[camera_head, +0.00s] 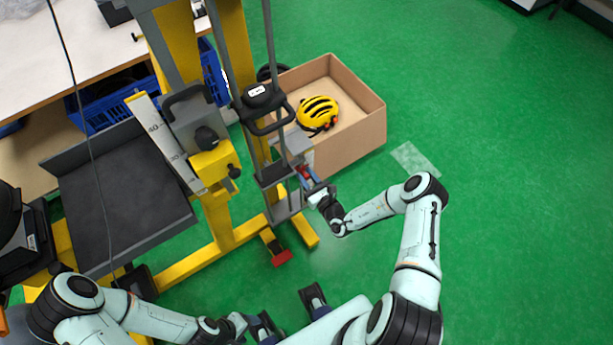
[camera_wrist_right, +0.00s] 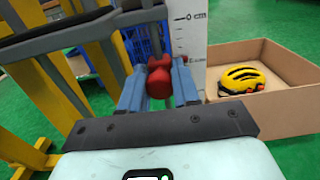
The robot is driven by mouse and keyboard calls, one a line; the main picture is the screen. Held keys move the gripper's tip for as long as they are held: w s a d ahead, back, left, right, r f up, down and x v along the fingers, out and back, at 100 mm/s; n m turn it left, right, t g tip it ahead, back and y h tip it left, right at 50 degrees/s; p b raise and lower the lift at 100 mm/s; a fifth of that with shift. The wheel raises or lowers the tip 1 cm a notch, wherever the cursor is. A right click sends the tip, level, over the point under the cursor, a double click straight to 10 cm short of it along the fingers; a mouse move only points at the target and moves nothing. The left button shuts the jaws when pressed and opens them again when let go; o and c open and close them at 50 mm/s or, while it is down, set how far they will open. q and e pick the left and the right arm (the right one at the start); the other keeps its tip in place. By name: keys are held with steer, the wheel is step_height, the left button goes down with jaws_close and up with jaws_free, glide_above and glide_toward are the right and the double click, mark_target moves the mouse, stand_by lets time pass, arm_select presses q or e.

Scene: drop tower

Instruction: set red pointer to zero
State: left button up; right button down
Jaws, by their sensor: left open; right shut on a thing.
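The red pointer (camera_wrist_right: 159,80) shows as a rounded red knob in the right wrist view, between the two blue fingers of my right gripper (camera_wrist_right: 158,88). The gripper is shut on it. A white scale (camera_wrist_right: 188,35) marked "cm" stands upright just behind; the pointer's exact reading cannot be told. In the head view my right gripper (camera_head: 304,174) is at the right side of the tower, and only a little red shows there. My left gripper (camera_head: 256,324) is low at the bottom edge, away from the tower, open and small in view.
The yellow-framed drop tower (camera_head: 225,225) has a larger slanted scale (camera_head: 165,145) and a dark platform (camera_head: 120,195). A cardboard box (camera_head: 350,140) holding a yellow helmet (camera_head: 317,113) stands behind my right gripper. A red pedal (camera_head: 281,258) is near the tower base. Green floor at right is free.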

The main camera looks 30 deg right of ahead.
steer(key=c, duration=0.9)
jaws_free()
steer(key=s, duration=0.9)
steer(key=s+d, duration=0.1)
steer(key=s, duration=0.3)
steer(key=shift+s, duration=0.25)
steer(key=shift+o, duration=0.5)
